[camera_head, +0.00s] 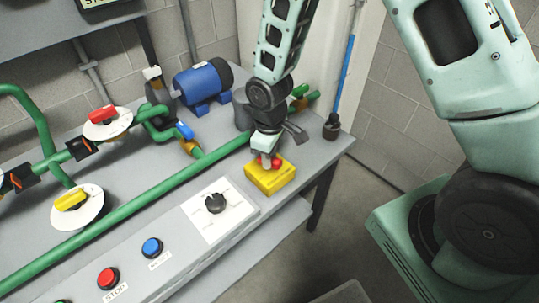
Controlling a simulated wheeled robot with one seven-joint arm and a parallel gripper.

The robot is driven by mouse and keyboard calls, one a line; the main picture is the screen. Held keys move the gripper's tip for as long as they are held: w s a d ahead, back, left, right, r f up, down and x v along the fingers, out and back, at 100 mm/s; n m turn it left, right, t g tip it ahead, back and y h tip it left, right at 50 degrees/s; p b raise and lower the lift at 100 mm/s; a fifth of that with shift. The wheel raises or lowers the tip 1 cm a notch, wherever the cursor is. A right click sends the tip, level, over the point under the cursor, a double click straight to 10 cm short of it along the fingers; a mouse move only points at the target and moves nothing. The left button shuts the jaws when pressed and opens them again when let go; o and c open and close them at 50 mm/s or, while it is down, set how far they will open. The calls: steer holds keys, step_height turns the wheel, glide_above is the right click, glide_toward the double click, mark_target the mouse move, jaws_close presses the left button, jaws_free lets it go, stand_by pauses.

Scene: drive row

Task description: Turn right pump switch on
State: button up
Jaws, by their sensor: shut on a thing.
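A black rotary switch (215,203) sits on a white panel with markings, on the sloped front of the bench. A yellow box (270,180) with a red button (276,163) on top stands behind it to the right, near the bench's right end. My gripper (267,157) points down over this box, apart from the black switch. It is shut on the red button, whose top it mostly hides. Which of these controls is the right pump switch cannot be read from the labels.
A red button (108,278) and a blue button (152,248) lie along the bench front. Green pipes (135,205) with red and yellow valve handles cross the bench. A blue motor (202,83) stands behind.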

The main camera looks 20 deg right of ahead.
steer(key=m, duration=0.4)
steer(key=shift+m, duration=0.4)
stand_by(0.4)
steer(key=o, duration=1)
steer(key=shift+r, duration=0.1)
step_height(320, 180, up, 17)
steer(key=shift+r, duration=0.15)
